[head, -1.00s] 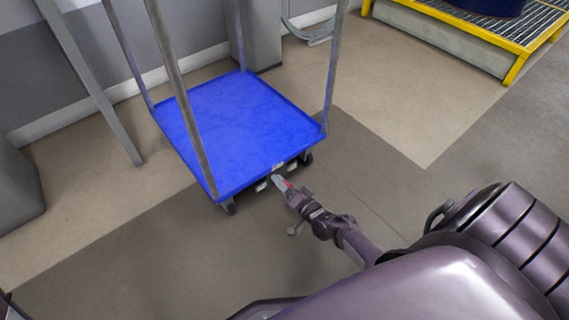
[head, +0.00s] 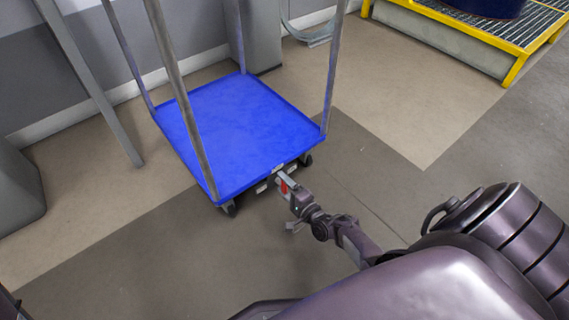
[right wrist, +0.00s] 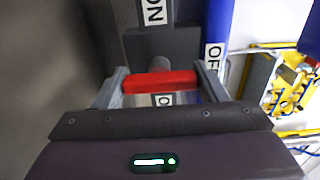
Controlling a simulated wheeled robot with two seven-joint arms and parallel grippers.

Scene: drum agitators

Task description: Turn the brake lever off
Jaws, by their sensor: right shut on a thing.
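A blue cart (head: 240,130) with grey corner posts stands on the floor in the head view. The brake lever is at its near lower edge. In the right wrist view its red handle (right wrist: 160,82) lies across between the two fingers of my right gripper (right wrist: 158,86), with a dark block and an "ON" label above it. An "OFF" label (right wrist: 212,60) shows to the right. In the head view my right gripper (head: 284,184) reaches the cart's near edge, with a red bit showing between its fingers. It is shut on the brake lever. My left gripper is not in view.
A grey wall and a leaning grey post (head: 90,80) stand left of the cart. A yellow-edged grated platform (head: 500,30) bearing a dark blue drum (head: 490,4) is at the upper right. The floor right of the cart is clear.

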